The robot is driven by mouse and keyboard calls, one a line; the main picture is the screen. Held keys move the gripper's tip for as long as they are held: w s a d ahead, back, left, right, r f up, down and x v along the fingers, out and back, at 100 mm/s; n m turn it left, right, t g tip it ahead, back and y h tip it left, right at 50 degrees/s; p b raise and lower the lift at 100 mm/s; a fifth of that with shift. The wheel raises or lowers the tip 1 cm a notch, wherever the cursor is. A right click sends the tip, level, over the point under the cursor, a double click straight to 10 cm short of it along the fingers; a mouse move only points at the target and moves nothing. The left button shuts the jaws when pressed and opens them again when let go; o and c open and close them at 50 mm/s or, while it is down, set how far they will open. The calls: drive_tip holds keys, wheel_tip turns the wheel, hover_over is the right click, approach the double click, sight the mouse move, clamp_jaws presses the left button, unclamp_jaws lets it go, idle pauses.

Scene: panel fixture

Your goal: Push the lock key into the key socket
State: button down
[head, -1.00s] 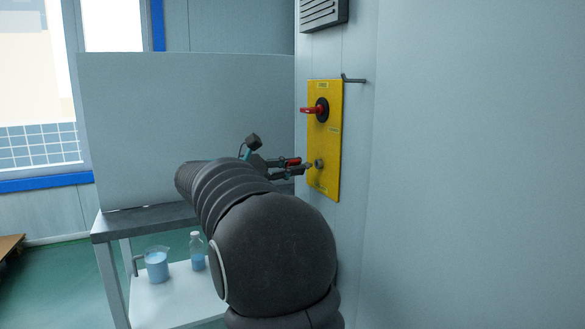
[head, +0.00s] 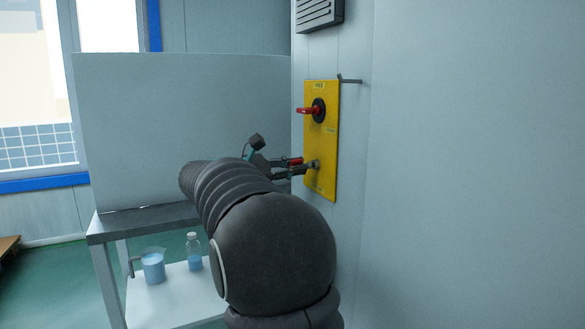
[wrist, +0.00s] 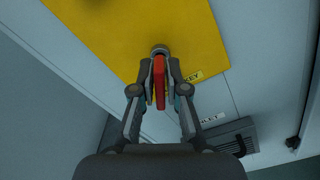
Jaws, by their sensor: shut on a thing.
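The lock key (wrist: 159,84) has a red body and sits between the fingers of my gripper (wrist: 160,92), which is shut on it. In the head view my gripper (head: 300,167) is at the lower part of the yellow panel (head: 321,140), with the key's tip end pointing at the panel. The key socket (head: 313,165) is a grey round fitting low on the panel; it also shows in the wrist view (wrist: 160,49). The key's front end meets or overlaps the socket in both views. I cannot tell how deep it is.
A red handle (head: 308,110) on a black round base sticks out above the socket. A hook (head: 350,80) is at the panel's top right. A grey vent (head: 319,13) is higher up. A bench (head: 105,228) with a beaker (head: 153,266) and a bottle (head: 194,252) stands left.

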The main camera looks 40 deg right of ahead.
drive_tip(key=shift+s+d, duration=0.1)
drive_tip(key=shift+d, duration=0.3)
drive_tip(key=c, duration=1.1)
unclamp_jaws()
drive_tip(key=v, duration=1.2)
drive_tip(key=shift+f, duration=0.1)
